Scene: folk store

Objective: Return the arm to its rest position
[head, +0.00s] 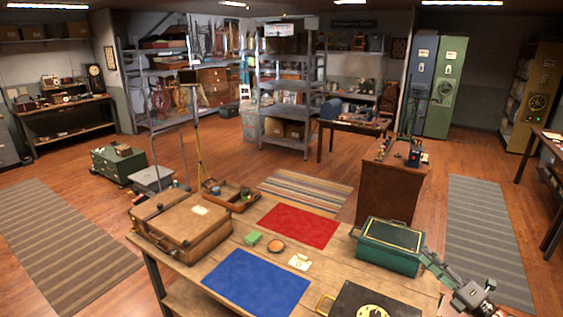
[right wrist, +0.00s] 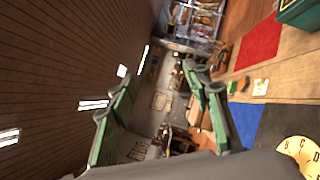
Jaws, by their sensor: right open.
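My right gripper (head: 434,266) is at the lower right of the head view, by the right end of the wooden table (head: 228,254). Its green fingers are close to the right side of the green metal box (head: 390,246) in the picture; I cannot tell whether they touch it. In the right wrist view the two green fingers (right wrist: 163,80) are spread apart with nothing between them. The view is tilted, with the ceiling at the left. My left gripper is not in view.
A wooden cabinet (head: 388,193) stands behind. The striped rug (head: 484,225) at right is clear.

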